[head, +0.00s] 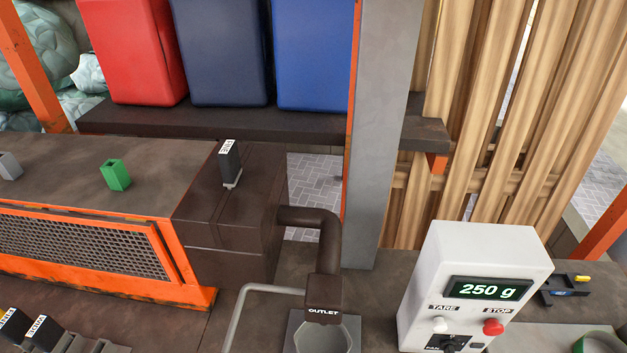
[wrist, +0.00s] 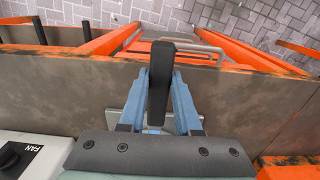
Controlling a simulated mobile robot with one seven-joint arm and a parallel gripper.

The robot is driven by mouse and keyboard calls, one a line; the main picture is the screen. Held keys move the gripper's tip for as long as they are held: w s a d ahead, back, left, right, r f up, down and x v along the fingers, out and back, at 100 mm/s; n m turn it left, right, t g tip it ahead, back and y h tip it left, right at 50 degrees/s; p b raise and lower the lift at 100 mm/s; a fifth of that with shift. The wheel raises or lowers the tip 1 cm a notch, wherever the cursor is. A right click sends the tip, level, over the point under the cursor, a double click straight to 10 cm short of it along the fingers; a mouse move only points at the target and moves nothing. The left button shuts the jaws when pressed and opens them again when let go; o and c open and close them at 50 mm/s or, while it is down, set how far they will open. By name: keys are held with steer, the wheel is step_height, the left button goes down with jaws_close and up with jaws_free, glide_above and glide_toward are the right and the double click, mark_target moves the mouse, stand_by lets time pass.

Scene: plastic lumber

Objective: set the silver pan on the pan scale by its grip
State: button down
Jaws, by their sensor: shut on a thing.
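In the wrist view my gripper (wrist: 161,85) has its two blue fingers shut on a black upright grip (wrist: 160,58). A small pale grey edge (wrist: 118,116) shows beside and below the fingers; it may be part of the silver pan, but most of it is hidden by my gripper. My gripper is outside the head view. The head view shows a white control box (head: 470,285) reading 250 g, with TARE and STOP buttons. I cannot make out the scale's weighing plate for certain.
A dark outlet pipe (head: 325,240) ends over a grey container (head: 322,338). A dark block (head: 225,220) and an orange-framed bench (head: 90,245) stand at left. A grey post (head: 383,130) rises behind. In the wrist view, orange rails (wrist: 245,55) lie beyond the bench edge.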

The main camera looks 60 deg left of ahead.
steer(key=c, duration=0.5)
jaws_free()
step_height(320, 180, up, 13)
steer(key=shift+r+b, duration=0.1)
steer(key=shift+b, duration=0.4)
